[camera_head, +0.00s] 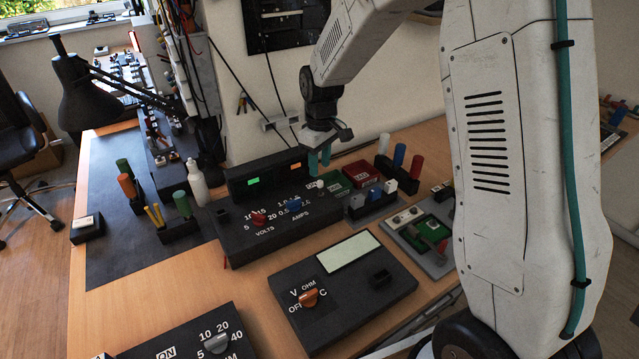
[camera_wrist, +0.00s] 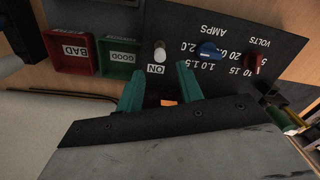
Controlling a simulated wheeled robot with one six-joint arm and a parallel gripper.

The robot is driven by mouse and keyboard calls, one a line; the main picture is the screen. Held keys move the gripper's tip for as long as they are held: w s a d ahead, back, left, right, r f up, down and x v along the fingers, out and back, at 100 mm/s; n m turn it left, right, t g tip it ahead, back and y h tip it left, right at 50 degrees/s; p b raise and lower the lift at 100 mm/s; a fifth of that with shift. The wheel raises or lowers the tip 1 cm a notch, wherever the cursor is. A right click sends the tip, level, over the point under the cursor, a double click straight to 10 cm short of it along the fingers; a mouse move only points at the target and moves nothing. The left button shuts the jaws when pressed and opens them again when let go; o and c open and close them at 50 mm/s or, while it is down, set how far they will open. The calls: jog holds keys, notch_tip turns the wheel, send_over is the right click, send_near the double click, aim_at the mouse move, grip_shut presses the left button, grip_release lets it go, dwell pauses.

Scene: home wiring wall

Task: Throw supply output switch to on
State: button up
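The power supply (camera_head: 262,215) is a black box on the bench with a red volts knob (camera_head: 259,219), a blue amps knob (camera_head: 294,207) and lit green and orange displays. Its output switch (camera_head: 319,185) is a small white toggle at the panel's right end. In the wrist view the supply appears upside down, with the white switch (camera_wrist: 160,52) beside an "ON" label (camera_wrist: 156,69). My gripper (camera_head: 319,159) is above and behind the switch, its teal fingers apart and empty. In the wrist view, the gripper (camera_wrist: 158,85) has its fingertips short of the switch, apparently not touching it.
A green "GOOD" tray (camera_wrist: 122,57) and a red "BAD" tray (camera_head: 362,172) stand beside the supply's right end. A multimeter (camera_head: 343,290) lies in front. A white bottle (camera_head: 197,183) stands to the left.

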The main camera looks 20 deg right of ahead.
aim_at(319, 182)
notch_tip(319, 182, down, 7)
jog(key=shift+s+a+f, duration=0.1)
dwell(0.3)
